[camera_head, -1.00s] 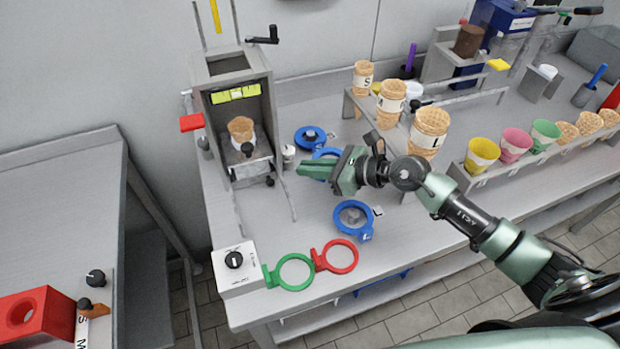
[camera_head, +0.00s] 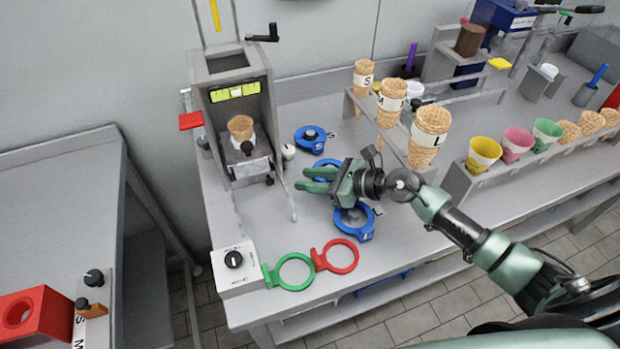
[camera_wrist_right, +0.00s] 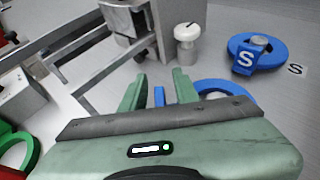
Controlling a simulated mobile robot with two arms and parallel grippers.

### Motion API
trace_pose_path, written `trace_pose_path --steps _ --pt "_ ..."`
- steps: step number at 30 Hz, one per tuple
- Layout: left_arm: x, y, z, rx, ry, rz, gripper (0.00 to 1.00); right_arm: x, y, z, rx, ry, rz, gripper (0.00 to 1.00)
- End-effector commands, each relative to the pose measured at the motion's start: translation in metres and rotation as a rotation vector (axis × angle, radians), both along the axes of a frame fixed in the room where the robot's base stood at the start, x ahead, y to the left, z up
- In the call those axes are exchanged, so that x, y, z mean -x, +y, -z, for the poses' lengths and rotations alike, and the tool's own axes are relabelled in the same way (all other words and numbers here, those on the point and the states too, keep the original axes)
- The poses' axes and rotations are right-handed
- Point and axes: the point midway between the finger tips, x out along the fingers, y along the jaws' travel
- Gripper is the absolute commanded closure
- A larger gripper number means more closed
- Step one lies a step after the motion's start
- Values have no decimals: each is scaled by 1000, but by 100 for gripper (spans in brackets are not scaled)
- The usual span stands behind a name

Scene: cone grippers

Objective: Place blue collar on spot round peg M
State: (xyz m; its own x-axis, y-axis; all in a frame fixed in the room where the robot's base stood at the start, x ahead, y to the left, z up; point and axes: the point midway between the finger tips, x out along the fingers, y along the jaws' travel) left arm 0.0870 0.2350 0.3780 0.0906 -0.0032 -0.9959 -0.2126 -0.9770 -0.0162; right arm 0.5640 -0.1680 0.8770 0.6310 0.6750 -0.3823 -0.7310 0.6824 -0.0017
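A blue collar (camera_head: 322,165) lies on the table, mostly hidden behind my right gripper. Part of its ring shows at the right in the right wrist view (camera_wrist_right: 230,86). My right gripper (camera_head: 305,180) is open over the table beside it. In the right wrist view a blue tab (camera_wrist_right: 159,96) shows between the two spread fingers, with gaps on both sides. The M label and any peg at that collar are hidden. Blue collar S (camera_head: 311,138) sits around a round peg behind it, and blue collar L (camera_head: 353,220) lies in front. My left gripper is not in view.
A grey press frame (camera_head: 235,110) stands at the left, with a white knobbed post (camera_head: 289,152) beside it. Green (camera_head: 293,272) and red (camera_head: 340,256) rings are at the front edge. A cone rack (camera_head: 400,135) stands to the right.

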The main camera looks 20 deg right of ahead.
Motion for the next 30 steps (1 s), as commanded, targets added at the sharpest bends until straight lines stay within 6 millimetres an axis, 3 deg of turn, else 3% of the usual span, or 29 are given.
trace_pose_path --steps 5,18,30 --pt "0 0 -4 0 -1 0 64 1 -1 -5 1 1 0 70" --pt "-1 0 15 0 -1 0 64 43 -47 -26 3 1 0 70" --pt "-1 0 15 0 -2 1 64 47 -51 -32 -1 0 0 70"
